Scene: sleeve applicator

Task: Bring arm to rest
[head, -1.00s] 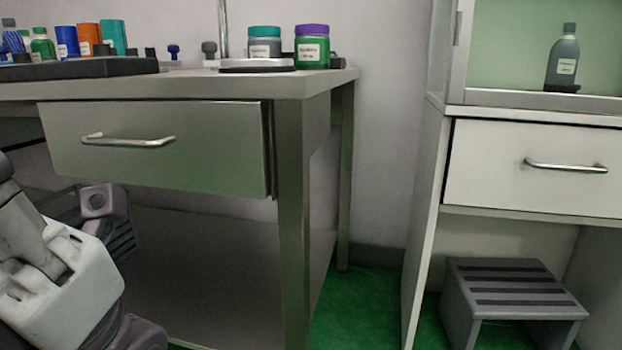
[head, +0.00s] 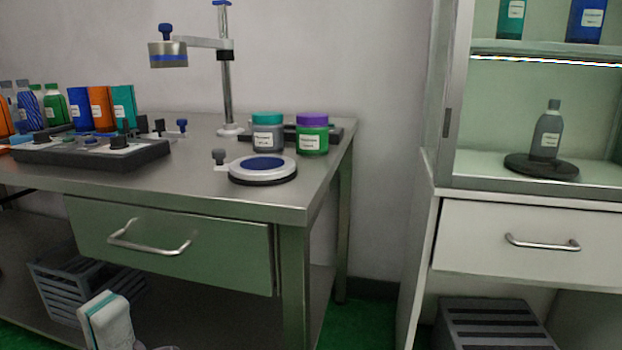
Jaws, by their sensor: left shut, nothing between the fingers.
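Part of my left gripper (head: 112,322), white with a teal strip, shows at the bottom left in the head view. It is in front of the steel bench, below the level of its drawer. The fingertips are not clear, but it is shut and I see nothing held in it. The lower part is cut off by the frame's edge. My right arm and gripper are not in view.
The steel bench (head: 185,190) carries jars, bottles, a round-plated device (head: 262,166) and a post stand. Its drawer (head: 170,243) has a protruding handle. A grey crate (head: 62,292) is below.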

